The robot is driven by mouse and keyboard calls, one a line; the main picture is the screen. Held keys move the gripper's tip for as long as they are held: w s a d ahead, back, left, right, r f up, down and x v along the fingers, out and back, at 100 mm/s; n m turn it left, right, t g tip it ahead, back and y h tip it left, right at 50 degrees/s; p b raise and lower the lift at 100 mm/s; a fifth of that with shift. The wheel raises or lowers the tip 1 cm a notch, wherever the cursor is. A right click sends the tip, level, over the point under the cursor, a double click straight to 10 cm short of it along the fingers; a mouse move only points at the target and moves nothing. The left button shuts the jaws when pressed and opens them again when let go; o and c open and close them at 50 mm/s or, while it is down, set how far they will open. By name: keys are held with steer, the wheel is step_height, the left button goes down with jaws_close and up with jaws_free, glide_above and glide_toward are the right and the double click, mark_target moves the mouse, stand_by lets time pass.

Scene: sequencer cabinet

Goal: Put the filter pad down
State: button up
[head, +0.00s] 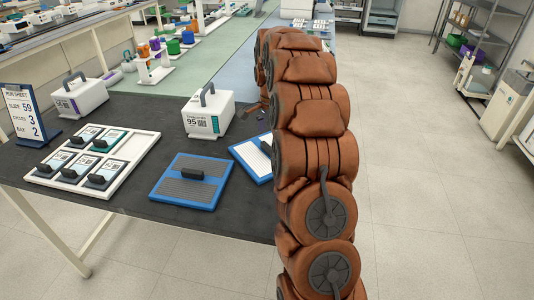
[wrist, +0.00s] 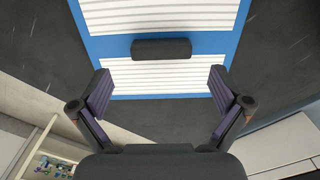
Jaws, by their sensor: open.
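The filter pad (wrist: 200,18) is a flat blue-framed panel with white slats and a black bar handle (wrist: 161,48). It lies on the dark table top in the wrist view. My gripper (wrist: 161,88) is open and empty; its two fingers stand wide apart, nearer the camera than the handle and not touching it. In the head view a white-slatted blue pad (head: 250,158) lies on the table, its right part hidden by my arm. A second blue pad (head: 189,190) with grey slats and a black handle lies to its left. My gripper is mostly hidden there.
A white tray (head: 136,154) of labelled cartridges with black handles, a white box (head: 208,112) marked 95, another handled box (head: 80,98) and a sign (head: 25,113) stand on the dark table (head: 150,115). Shelving is at the far right. The floor at right is clear.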

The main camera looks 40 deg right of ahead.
steer(key=shift+f+p, duration=0.45)
steer(key=shift+f, duration=1.3)
steer(key=c, duration=1.4)
steer(key=shift+w+r+b, duration=0.1)
steer(key=shift+r+b, duration=0.7)
steer(key=shift+r, duration=0.85)
steer(key=shift+s+a+r, duration=0.1)
steer(key=shift+s+a, duration=0.1)
steer(key=shift+s, duration=0.25)
steer(key=shift+s+a+r, duration=0.1)
steer(key=shift+s+a, duration=0.1)
steer(key=shift+s, duration=0.2)
steer(key=s+a+b, duration=0.1)
steer(key=s+a, duration=0.1)
steer(key=s, duration=0.2)
steer(key=s+a+r+b, duration=0.1)
steer(key=s+a, duration=0.1)
steer(key=s, duration=0.2)
steer(key=s+a+b, duration=0.1)
steer(key=s+a, duration=0.1)
steer(key=s, duration=0.2)
steer(key=shift+s+a+r+b, duration=0.2)
steer(key=shift+s+b, duration=0.1)
steer(key=shift+b, duration=0.1)
